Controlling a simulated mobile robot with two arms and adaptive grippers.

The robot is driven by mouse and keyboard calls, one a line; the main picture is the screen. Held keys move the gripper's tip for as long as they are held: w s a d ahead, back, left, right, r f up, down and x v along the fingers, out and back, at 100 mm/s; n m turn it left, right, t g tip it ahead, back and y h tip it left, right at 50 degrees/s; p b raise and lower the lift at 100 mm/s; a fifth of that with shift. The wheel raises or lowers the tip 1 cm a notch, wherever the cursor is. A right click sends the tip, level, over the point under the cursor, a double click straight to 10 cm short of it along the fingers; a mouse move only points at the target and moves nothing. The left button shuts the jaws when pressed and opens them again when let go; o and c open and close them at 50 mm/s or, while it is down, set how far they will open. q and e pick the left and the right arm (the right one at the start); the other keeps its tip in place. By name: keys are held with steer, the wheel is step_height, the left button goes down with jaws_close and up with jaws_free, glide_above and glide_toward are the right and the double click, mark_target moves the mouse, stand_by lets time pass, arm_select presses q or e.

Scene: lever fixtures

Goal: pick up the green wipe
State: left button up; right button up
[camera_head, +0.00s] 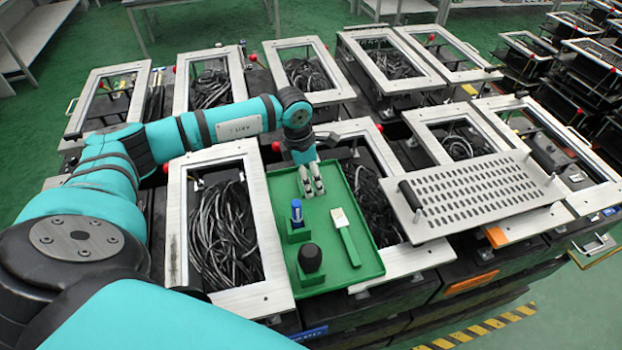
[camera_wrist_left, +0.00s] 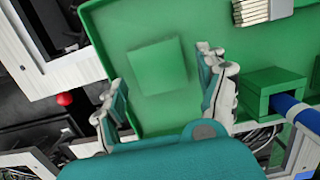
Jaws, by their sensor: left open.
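The green wipe (camera_wrist_left: 158,67) is a flat square, slightly lighter than the green tray (camera_wrist_left: 115,25) it lies on. In the left wrist view it shows between the two spread fingers. In the head view I cannot make it out against the tray (camera_head: 345,272). My left gripper (camera_head: 312,186) is open and empty over the back part of the tray, fingers pointing down. The fingers are on either side of the wipe in the left wrist view; I cannot tell the height gap. My right gripper is not in view.
On the tray, a brush (camera_head: 345,236) lies flat, a blue-handled tool (camera_head: 297,212) stands in a green holder, and a black knob-like item (camera_head: 310,258) stands at the front. Open-topped frames with cables (camera_head: 225,222) surround the tray. A perforated plate (camera_head: 470,195) lies to the right.

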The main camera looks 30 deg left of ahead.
arm_select(q)
steer(key=shift+w+d+f, duration=0.1)
steer(key=shift+w+f, duration=0.1)
steer(key=shift+f, duration=0.75)
steer(key=c, duration=0.5)
steer(key=shift+c, duration=0.3)
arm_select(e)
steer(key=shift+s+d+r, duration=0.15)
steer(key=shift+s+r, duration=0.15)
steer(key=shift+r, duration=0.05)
arm_select(q)
steer(key=shift+r, duration=0.1)
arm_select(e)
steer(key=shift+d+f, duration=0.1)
